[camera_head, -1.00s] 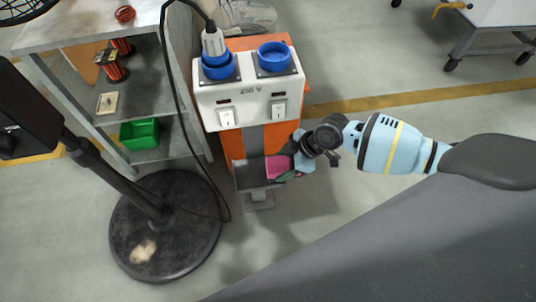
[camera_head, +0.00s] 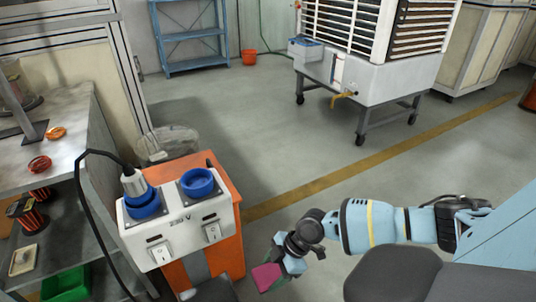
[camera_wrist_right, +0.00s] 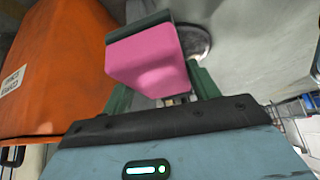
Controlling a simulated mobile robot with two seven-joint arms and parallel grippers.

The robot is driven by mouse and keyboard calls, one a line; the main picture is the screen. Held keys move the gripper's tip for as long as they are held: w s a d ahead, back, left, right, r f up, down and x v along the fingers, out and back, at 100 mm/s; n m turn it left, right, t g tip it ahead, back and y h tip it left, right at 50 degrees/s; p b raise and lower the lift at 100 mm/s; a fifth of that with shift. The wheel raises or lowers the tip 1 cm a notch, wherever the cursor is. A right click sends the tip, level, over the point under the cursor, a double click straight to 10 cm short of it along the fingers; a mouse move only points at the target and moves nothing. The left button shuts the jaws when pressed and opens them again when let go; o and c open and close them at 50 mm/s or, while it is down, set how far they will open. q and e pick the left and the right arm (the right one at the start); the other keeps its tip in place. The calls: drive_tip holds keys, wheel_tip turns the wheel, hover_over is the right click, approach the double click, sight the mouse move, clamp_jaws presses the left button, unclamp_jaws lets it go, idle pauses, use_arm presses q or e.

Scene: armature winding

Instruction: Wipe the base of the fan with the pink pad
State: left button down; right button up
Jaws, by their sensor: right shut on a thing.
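The pink pad (camera_head: 266,277) is held by my right gripper (camera_head: 278,270), near the lower edge of the head view, just right of the orange power unit. In the right wrist view the pad (camera_wrist_right: 150,62) sits between the dark green fingers, which are shut on it. The fan and its base are outside the head view. A dark round shape (camera_wrist_right: 197,40) shows partly behind the pad in the wrist view; I cannot tell what it is. My left gripper is not in view.
The orange power unit (camera_head: 223,247) with blue sockets stands beside my right gripper; a black cable runs from its plug. A grey shelf (camera_head: 60,226) with a green bin (camera_head: 66,286) is at the left. A wheeled white cooler (camera_head: 368,75) stands farther back. The middle floor is clear.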

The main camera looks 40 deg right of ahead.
drive_tip(key=o, duration=0.4)
drive_tip(key=shift+c, duration=1.5)
drive_tip(key=shift+a+r, duration=0.2)
drive_tip(key=shift+a, duration=0.05)
drive_tip(key=shift+m, duration=0.4)
drive_tip(key=a+r, duration=0.4)
drive_tip(key=shift+w+a+r, duration=0.1)
drive_tip(key=shift+w+a, duration=0.05)
drive_tip(key=shift+a, duration=0.1)
drive_tip(key=a+r, duration=0.1)
drive_tip(key=r, duration=0.1)
drive_tip(key=a+r+m+t, duration=0.1)
drive_tip(key=r, duration=0.1)
drive_tip(key=a+r+m, duration=0.1)
drive_tip(key=a+r, duration=0.1)
drive_tip(key=shift+r+h, duration=0.25)
drive_tip(key=shift+h, duration=0.15)
drive_tip(key=shift+c, duration=0.2)
wheel_tip(320, 180, up, 17)
drive_tip(key=m+t+h, duration=0.3)
drive_tip(key=m+h, duration=0.2)
drive_tip(key=m, duration=0.5)
hover_over(258, 283)
drive_tip(key=s+a, duration=0.1)
drive_tip(key=a, duration=0.4)
drive_tip(key=shift+f, duration=0.2)
